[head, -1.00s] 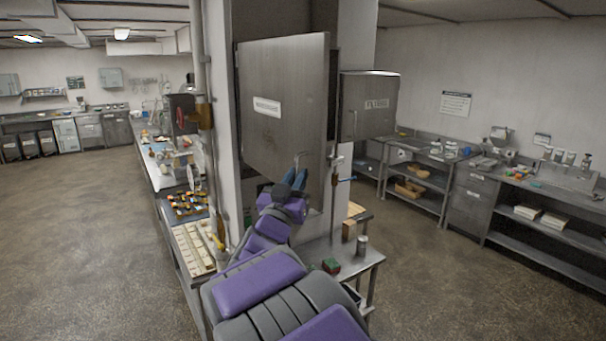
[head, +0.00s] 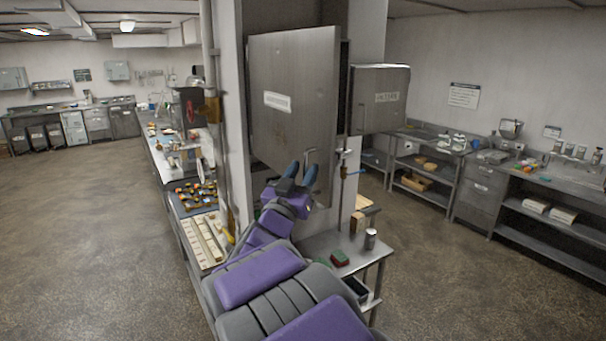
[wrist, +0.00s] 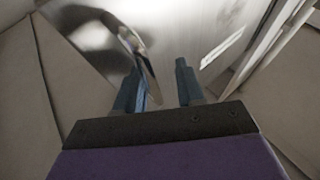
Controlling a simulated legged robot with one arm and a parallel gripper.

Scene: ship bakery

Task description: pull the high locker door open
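The high locker door (head: 285,100) is a large grey metal panel with a white label, high on the pillar in the head view. A dark strip runs along its right edge; I cannot tell whether this is a gap. A bar handle (head: 310,157) sits near its lower right corner. My gripper (head: 299,172) is just below the handle, with its blue fingers pointing up. In the wrist view, the fingers of my gripper (wrist: 157,80) are apart. The curved handle (wrist: 138,55) reaches down beside the left finger, on its inner side. I cannot tell whether they touch.
A metal table (head: 320,243) with a can and small boxes stands below. A long counter (head: 172,205) runs along the left. Open floor (head: 90,240) lies further left.

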